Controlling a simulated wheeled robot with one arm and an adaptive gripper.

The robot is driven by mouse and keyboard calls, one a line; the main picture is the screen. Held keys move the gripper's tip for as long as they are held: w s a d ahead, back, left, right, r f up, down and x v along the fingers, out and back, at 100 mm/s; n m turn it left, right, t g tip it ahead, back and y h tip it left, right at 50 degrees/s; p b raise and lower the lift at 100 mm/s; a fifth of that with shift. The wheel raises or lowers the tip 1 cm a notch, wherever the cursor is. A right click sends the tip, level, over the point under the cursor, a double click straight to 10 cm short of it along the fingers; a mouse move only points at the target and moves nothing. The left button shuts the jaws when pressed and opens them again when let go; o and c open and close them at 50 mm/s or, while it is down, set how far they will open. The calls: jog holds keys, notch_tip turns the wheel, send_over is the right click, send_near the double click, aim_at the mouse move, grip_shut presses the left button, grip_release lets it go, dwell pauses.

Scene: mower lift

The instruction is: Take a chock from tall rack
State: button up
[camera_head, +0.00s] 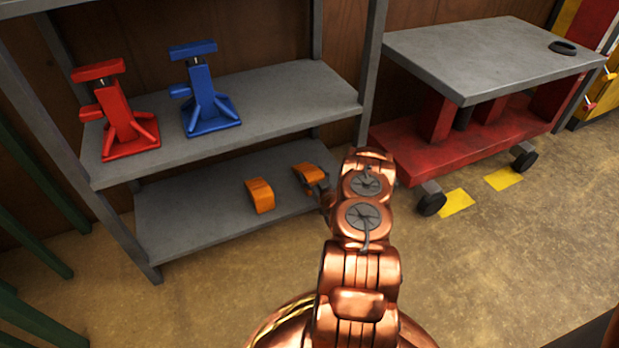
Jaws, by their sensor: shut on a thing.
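The tall rack (170,222) is grey metal, with shelves at different heights. On its lower shelf, one orange chock (260,195) stands free. A second orange chock (309,175) is to its right, at the end of my copper arm. My gripper (320,184) is shut on this second chock, at its right side. The arm's end hides most of the fingers and part of that chock. I cannot tell whether the held chock still touches the shelf.
A red jack stand (120,118) and a blue jack stand (207,98) are on the shelf above. A red lift table (490,60) with a grey top stands to the right, with a black ring (562,47) on it. Floor in front is clear.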

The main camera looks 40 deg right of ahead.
jog(key=c, duration=0.7)
jog(key=shift+o, duration=0.2)
jog(key=shift+r, duration=0.15)
